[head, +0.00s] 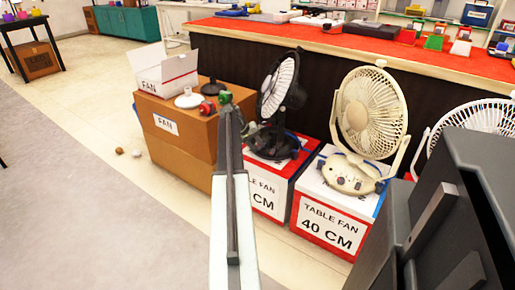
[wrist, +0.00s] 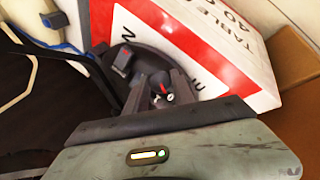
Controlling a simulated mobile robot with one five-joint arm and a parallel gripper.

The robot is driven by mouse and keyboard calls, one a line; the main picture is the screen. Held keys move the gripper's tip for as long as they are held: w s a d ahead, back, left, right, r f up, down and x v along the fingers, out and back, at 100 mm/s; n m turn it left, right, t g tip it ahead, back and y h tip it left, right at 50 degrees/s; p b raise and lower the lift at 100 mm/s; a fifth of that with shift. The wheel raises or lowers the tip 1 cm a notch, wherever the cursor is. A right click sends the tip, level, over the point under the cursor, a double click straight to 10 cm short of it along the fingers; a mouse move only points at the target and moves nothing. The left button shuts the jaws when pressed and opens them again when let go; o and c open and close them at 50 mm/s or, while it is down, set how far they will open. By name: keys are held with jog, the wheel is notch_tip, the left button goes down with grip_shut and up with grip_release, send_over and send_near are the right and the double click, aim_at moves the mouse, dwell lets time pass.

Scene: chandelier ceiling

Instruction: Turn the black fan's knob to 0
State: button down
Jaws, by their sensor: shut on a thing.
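The black fan (head: 278,85) stands upright on a red-and-white "TABLE FAN" box (head: 268,192), left of a cream fan, in the head view. In the wrist view its dark round base (wrist: 150,58) rests on the box, with a dark knob (wrist: 158,80) bearing a red mark. My gripper (wrist: 162,85) has its two fingers on either side of this knob and is shut on it. The knob's pointer and the numbers on its dial are too small to read. In the head view my arm reaches up toward the fan's base, and the fingers are hard to make out.
A cream fan (head: 362,130) stands on a "TABLE FAN 40 CM" box (head: 330,221) to the right, with a white fan (head: 478,118) beyond it. Brown cartons (head: 172,125) stand at the left. A red-topped counter (head: 345,45) runs behind. The floor at the left is mostly clear.

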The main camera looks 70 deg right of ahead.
jog(key=shift+w+n, duration=0.25)
jog(key=shift+n, duration=0.15)
jog(key=c, duration=1.1)
grip_release()
jog(key=shift+s, duration=0.1)
jog(key=shift+o, duration=0.2)
jog(key=p+v, duration=0.6)
jog(key=v, duration=0.1)
jog(key=shift+w+a+r, duration=0.2)
jog(key=shift+r, duration=0.05)
